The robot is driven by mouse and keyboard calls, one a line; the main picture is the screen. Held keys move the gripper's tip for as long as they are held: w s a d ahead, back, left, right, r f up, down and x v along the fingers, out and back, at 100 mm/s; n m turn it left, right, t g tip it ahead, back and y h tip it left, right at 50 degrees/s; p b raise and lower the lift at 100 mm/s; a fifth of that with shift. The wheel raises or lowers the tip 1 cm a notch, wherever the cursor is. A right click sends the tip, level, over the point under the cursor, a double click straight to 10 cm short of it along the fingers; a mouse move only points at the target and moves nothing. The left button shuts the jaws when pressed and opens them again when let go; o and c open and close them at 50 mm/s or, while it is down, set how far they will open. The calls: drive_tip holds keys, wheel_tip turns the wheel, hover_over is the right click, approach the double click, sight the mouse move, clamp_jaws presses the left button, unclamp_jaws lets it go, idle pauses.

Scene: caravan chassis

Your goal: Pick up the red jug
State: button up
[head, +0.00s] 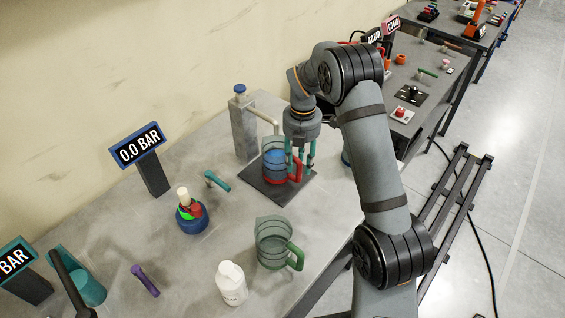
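The red jug (270,174) is a clear jug with a red base and a red handle (297,172). It stands upright on a dark square mat (263,190) and has something blue inside. My gripper (300,165) points down at the jug's right side, with its teal fingers on either side of the handle. The fingers are apart, and the gap between them looks wider than the handle. Contact with the handle cannot be made out. Part of the jug's right side is hidden behind the near finger.
A grey tap column (242,128) stands behind the jug, its spout reaching towards it. A green-handled clear jug (272,243), a white bottle (231,284) and a blue round flask (191,218) stand nearer. A 0.0 BAR display (139,147) stands left.

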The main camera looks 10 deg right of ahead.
sight(299, 178)
drive_tip(key=shift+a+f, duration=0.15)
drive_tip(key=shift+f, duration=0.75)
drive_tip(key=shift+s+f+p, duration=0.15)
drive_tip(key=shift+f+p, duration=0.45)
drive_tip(key=shift+f, duration=0.8)
drive_tip(key=shift+s+f+p, duration=0.1)
drive_tip(key=shift+f+p, duration=0.45)
drive_tip(key=shift+f, duration=0.8)
drive_tip(key=shift+c, duration=0.2)
drive_tip(key=c, duration=0.8)
clamp_jaws()
